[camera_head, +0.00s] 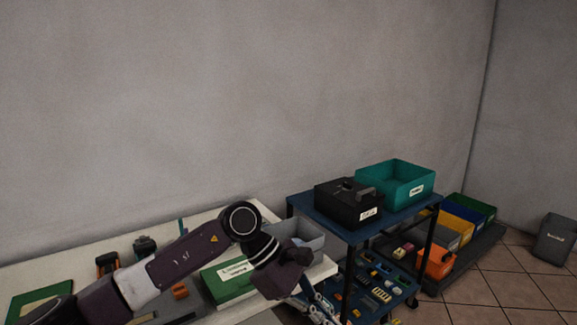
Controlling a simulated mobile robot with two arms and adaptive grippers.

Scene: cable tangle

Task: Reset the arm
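My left arm (180,262) comes in from the lower left and reaches over the white workbench toward its right end. Its wrist bends down near the bench's right edge. My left gripper (318,309) points downward there, partly hidden by the wrist and cut by the bottom edge of the picture. I cannot tell whether its fingers are open or shut, or whether it holds anything. My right arm and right gripper are not in view.
The bench (85,262) carries a green box (228,281), a grey bin (305,233) and small tools. To its right, a blue cart (322,212) holds a black case (345,205) and teal bin (395,184). Coloured bins stand behind; tiled floor (515,285) is open at right.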

